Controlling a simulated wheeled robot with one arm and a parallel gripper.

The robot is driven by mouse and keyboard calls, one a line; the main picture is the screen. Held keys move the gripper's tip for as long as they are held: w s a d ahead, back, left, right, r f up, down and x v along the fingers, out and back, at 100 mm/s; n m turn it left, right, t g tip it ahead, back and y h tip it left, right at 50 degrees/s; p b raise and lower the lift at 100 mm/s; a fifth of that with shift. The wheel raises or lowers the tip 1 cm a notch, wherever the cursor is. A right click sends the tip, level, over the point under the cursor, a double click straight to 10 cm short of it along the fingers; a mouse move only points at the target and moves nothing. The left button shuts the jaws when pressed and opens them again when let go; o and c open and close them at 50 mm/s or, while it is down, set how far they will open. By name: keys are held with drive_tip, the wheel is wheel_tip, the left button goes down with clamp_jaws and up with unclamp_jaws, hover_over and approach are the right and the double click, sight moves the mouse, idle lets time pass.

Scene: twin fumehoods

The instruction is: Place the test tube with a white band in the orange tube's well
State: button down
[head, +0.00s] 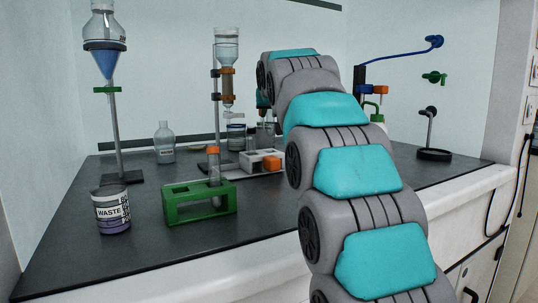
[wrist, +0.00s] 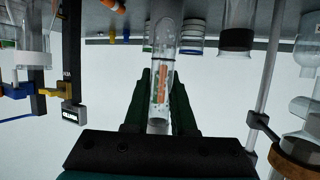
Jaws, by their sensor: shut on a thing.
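My gripper (wrist: 160,92) is shut on a clear test tube (wrist: 163,42) in the wrist view. The tube stands between the dark fingers, with a dark ring and an orange and green patch showing on it. I cannot make out a white band. In the head view my arm hides the held tube and most of the gripper at the back of the bench.
A white holder (head: 251,158) with an orange block sits behind the green rack. A waste jar (head: 112,212) stands at the left. Stands with a funnel (head: 105,60) and a column (head: 227,90) rise behind. The black bench top is clear at the front left.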

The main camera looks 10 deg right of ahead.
sight(270, 150)
wheel_tip(270, 150, down, 8)
drive_tip(key=b, duration=0.5)
drive_tip(key=shift+f, duration=0.15)
drive_tip(key=c, duration=0.7)
unclamp_jaws()
drive_tip(key=shift+c, duration=0.2)
drive_tip(key=shift+s+r, duration=0.3)
drive_tip(key=shift+s, duration=0.15)
drive_tip(key=v, duration=1.1)
drive_tip(key=shift+a, duration=0.1)
